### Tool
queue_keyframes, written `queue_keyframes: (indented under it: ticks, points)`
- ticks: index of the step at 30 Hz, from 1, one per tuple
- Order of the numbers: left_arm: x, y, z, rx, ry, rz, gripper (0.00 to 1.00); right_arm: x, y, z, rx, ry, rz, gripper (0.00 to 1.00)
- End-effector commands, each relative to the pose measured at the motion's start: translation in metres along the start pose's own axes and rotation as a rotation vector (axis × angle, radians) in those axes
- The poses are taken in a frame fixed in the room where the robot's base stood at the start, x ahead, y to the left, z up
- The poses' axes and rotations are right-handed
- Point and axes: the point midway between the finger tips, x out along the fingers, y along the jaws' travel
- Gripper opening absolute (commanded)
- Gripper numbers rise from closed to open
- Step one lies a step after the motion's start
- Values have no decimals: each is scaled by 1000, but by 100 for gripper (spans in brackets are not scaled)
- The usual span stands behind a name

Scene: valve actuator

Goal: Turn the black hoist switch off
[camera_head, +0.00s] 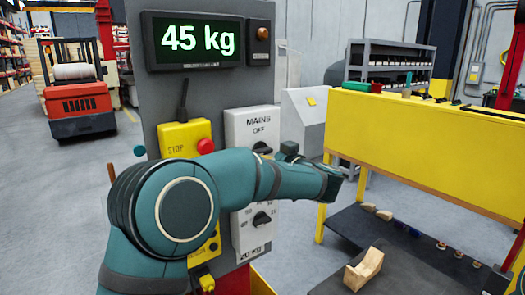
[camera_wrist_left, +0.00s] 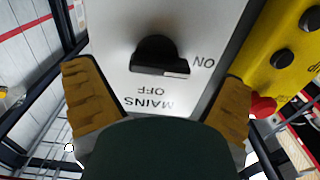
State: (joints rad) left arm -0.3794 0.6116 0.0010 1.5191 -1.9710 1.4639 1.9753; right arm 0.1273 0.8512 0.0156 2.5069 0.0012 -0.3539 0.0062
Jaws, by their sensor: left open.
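A black rotary switch (camera_wrist_left: 152,52) sits on a white plate (camera_wrist_left: 110,20) marked MAINS, OFF and ON, upside down in the left wrist view. Its white mark is at the ON side. In the head view the same plate (camera_head: 235,128) stands upright, and my arm partly covers the switch (camera_head: 262,148). My left gripper (camera_wrist_left: 158,85) is open, its two yellow-padded fingers on either side of the switch, apart from it. A second black knob (camera_head: 262,219) is lower, above "20 KG". No label reading hoist shows.
A yellow box (camera_head: 180,138) with a red button (camera_head: 205,146) is left of the plate. The display (camera_head: 197,40) reads 45 kg. A yellow bench panel (camera_head: 425,140) and dark shelf with a wooden block (camera_head: 364,269) stand right. A red forklift (camera_head: 78,100) is far left.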

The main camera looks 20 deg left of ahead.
Motion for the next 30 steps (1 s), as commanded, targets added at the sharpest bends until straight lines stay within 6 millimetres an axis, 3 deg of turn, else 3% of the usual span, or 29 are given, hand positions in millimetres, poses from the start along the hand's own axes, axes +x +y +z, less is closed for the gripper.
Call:
queue_keyframes:
  ticks: [6, 16, 17, 22, 30]
  points:
    - [20, 0, 0, 0, -1, -1, 96, -2, -1, -1, 1, 3, 0, 47]
    - [23, 0, 0, 1, -1, 0, 96, -2, -1, -1, 1, 3, 0, 47]
    - [23, 0, 0, 1, -1, 0, 90, -2, -1, -1, 1, 3, 0, 47]
    - [23, 0, 0, 0, -1, 0, 30, -2, -1, -1, 1, 3, 0, 47]
    - [23, 0, 1, 3, -1, 1, 27, -2, -1, -1, 1, 3, 0, 47]
